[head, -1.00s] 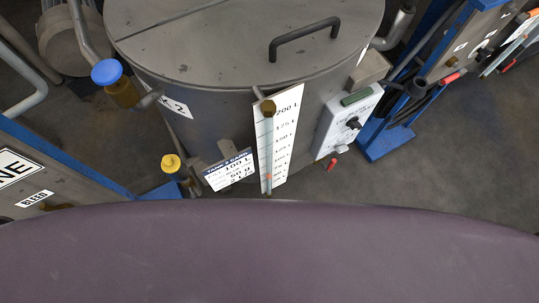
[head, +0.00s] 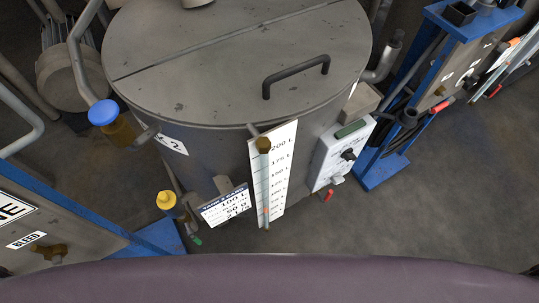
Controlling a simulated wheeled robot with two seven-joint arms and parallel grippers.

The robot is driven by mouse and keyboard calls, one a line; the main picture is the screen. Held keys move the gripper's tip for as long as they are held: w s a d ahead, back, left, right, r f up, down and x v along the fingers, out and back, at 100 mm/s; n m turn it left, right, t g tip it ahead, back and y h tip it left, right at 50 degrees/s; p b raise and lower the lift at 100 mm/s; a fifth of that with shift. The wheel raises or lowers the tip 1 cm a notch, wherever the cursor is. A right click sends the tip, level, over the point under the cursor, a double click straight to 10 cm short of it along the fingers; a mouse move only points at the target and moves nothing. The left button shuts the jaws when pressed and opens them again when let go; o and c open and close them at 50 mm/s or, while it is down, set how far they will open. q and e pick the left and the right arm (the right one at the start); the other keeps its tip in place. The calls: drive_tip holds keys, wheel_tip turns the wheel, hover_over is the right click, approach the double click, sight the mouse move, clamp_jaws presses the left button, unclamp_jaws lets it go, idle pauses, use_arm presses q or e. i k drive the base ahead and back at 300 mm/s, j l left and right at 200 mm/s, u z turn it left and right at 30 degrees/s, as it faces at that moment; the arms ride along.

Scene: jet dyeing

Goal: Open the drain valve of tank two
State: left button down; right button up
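Tank two (head: 215,150) is a grey steel drum with a flat lid and a dark lid handle (head: 297,74); its tag is partly hidden and ends in 2. A valve with a blue round knob (head: 103,112) is on its upper left side. A valve with a yellow knob (head: 167,200) is lower left. A small green handle (head: 196,240) shows below the yellow knob, near the floor, and a small red handle (head: 328,195) shows low on the right. No readable label marks which is the drain valve. Neither gripper is in view.
A white level scale (head: 280,170) and a recipe card (head: 225,207) are on the tank's front. A control box (head: 340,150) is on its right. Floor (head: 450,210) at right is clear.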

sight(323, 200)
drive_tip(key=z, duration=0.9)
drive_tip(key=k+j, duration=0.3)
drive_tip(key=k, duration=0.15)
